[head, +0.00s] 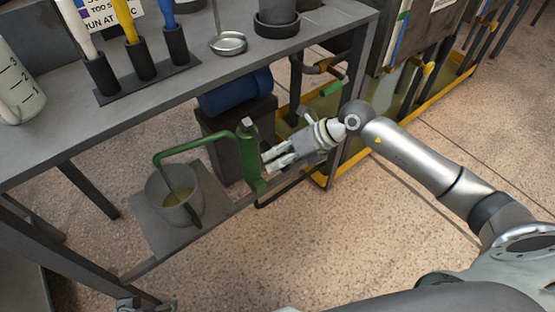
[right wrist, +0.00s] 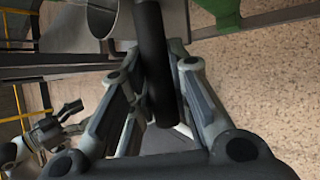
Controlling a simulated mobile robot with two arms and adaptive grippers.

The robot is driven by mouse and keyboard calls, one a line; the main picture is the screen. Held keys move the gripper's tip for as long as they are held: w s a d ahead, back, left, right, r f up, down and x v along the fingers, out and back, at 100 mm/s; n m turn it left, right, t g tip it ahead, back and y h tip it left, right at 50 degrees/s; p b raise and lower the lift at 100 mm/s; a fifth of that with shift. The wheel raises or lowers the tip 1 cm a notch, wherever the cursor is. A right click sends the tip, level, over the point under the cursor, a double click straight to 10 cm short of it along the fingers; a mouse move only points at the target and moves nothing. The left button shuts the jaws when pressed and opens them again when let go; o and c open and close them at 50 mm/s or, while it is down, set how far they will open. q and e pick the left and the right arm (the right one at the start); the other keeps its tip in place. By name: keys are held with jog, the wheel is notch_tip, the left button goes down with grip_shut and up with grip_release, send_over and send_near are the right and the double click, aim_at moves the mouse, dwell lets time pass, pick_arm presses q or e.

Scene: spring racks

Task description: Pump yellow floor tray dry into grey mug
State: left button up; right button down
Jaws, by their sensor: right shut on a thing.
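The green pump (head: 249,158) stands at the edge of the low shelf, its green pipe curving left over the grey mug (head: 158,193). The mug stands upright on a plate and holds some yellowish liquid. The handle is largely hidden in the head view. The yellow floor tray (head: 415,108) lies on the floor under the racks at the right, with murky liquid inside. A grey piece (head: 132,304) at the lower left may be my left gripper.
A blue cylinder (head: 236,92) on a dark block is behind the pump. A tap with a green handle (head: 335,87) is above the tray. The bench top (head: 190,88) carries coloured tools in holders, a metal dish (head: 229,43) and a measuring jug (head: 18,90). The front floor is clear.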

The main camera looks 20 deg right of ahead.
jog(key=shift+w+f+t+b, duration=0.1)
jog(key=shift+f+t+b, duration=0.2)
jog(key=shift+f+b, duration=0.25)
jog(key=shift+w+f+n+t+y+b, duration=0.15)
jog(key=shift+f+n+t+y+b, duration=0.25)
jog(key=shift+b, duration=0.3)
pick_arm(q)
jog(key=w+d+r+t+h+b, duration=0.1)
jog(key=w+d+r+t, duration=0.1)
jog(key=w+r+t, duration=0.2)
jog(key=w+d+r+t+h, duration=0.1)
jog(key=w+d+r+t, duration=0.2)
jog(key=w, duration=0.7)
jog(key=shift+w+r+m+t+h+b, duration=0.3)
jog(key=shift+r+t+b, duration=0.05)
jog(key=shift+t, duration=0.85)
pick_arm(e)
jog(key=shift+w+f+t, duration=0.15)
jog(key=shift+f+t, duration=0.15)
jog(key=shift+f, duration=0.15)
pick_arm(q)
jog(key=shift+d, duration=0.1)
pick_arm(e)
jog(key=c, duration=1.3)
grip_release()
jog(key=shift+f, duration=0.1)
jog(key=shift+a, duration=0.1)
